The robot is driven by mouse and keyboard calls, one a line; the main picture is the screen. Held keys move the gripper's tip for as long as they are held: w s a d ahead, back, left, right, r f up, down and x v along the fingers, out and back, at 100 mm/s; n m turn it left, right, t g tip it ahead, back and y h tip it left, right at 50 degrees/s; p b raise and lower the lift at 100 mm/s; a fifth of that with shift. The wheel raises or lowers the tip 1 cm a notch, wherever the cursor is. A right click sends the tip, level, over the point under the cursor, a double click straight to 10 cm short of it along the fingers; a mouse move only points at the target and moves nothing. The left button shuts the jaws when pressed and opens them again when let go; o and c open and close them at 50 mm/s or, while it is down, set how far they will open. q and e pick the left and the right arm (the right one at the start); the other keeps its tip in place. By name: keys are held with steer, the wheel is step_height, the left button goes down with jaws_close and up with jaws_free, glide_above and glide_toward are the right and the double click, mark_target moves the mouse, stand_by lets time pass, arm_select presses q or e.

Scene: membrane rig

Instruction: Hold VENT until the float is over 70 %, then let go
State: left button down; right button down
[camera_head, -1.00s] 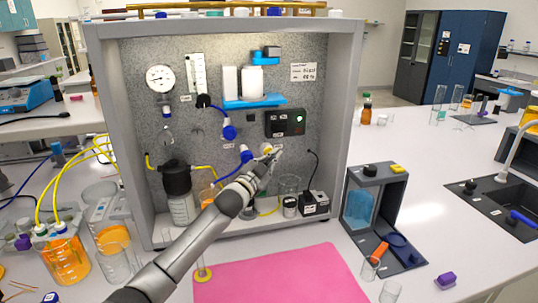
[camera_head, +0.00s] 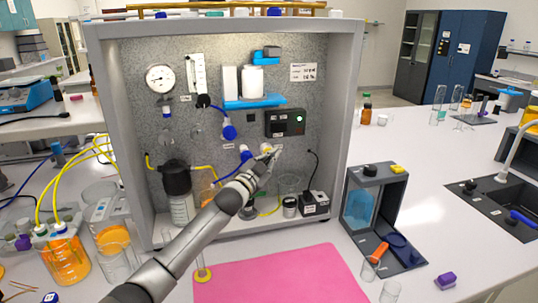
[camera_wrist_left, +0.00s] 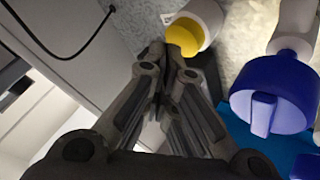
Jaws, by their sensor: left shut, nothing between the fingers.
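A yellow-faced round button in a white collar sits on the grey panel (camera_head: 225,60); in the left wrist view the yellow button (camera_wrist_left: 182,41) is right by my fingertips. It shows small in the head view (camera_head: 267,148); I cannot read its label. My left gripper (camera_head: 272,157) is shut and empty. Its fingertips (camera_wrist_left: 170,62) overlap the button's lower edge in the left wrist view; I cannot tell whether they touch or press it. A tall white scale tube (camera_head: 197,73), apparently the float gauge, is at the panel's upper left. Its float level is too small to read.
A round dial gauge (camera_head: 160,79) is left of the tube. A blue valve knob (camera_wrist_left: 272,95) is close to the right of my fingers. A black box with a green light (camera_head: 285,123) is above the button. A black-lidded bottle (camera_head: 177,180) stands lower left.

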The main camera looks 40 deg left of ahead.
arm_select(q)
steer(key=shift+w+a, duration=0.35)
steer(key=shift+a, duration=0.1)
stand_by(0.8)
steer(key=shift+d, duration=0.1)
stand_by(1.5)
steer(key=shift+s+d+p, duration=0.3)
steer(key=shift+s+d, duration=0.35)
steer(key=s+d+p, duration=0.1)
steer(key=s+d, duration=0.2)
steer(key=shift+s+d+p, duration=0.1)
steer(key=shift+d+p, duration=0.25)
steer(key=shift+d, duration=0.05)
stand_by(0.5)
